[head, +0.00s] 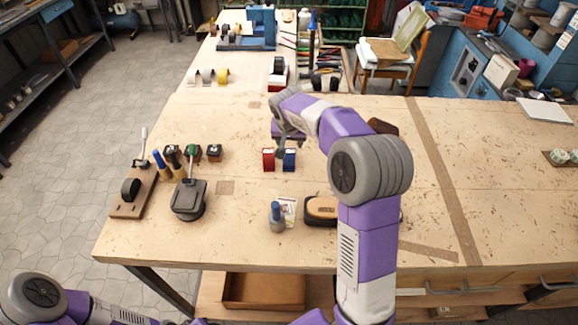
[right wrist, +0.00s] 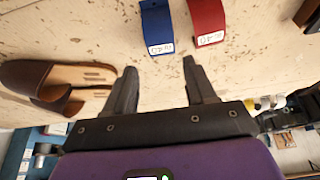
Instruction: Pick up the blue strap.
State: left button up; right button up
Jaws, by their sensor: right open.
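The blue strap (head: 289,159) stands on the wooden workbench, just right of a red strap (head: 268,160). In the right wrist view the blue strap (right wrist: 157,25) is a curved band with a white label, beyond my fingertips and slightly left of the red strap (right wrist: 206,22). My right gripper (head: 288,138) is open and empty, just behind the straps in the head view. Its two dark fingers (right wrist: 161,78) are apart, with bare bench between them, and do not touch the blue strap. My left gripper is out of view; only parts of my left arm show at lower left.
Brown sandals (right wrist: 55,85) lie left of my right fingers in the wrist view. A glue bottle (head: 277,217) and a dark, tan-topped object (head: 321,210) stand near the bench front. A dark tool (head: 189,200) is at left. The bench (head: 240,240) is clear around the straps' front.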

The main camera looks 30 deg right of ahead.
aim_at(290, 150)
jog(key=b+x, duration=0.1)
jog(key=x, duration=0.7)
jog(key=shift+w, duration=0.15)
jog(key=c, duration=0.6)
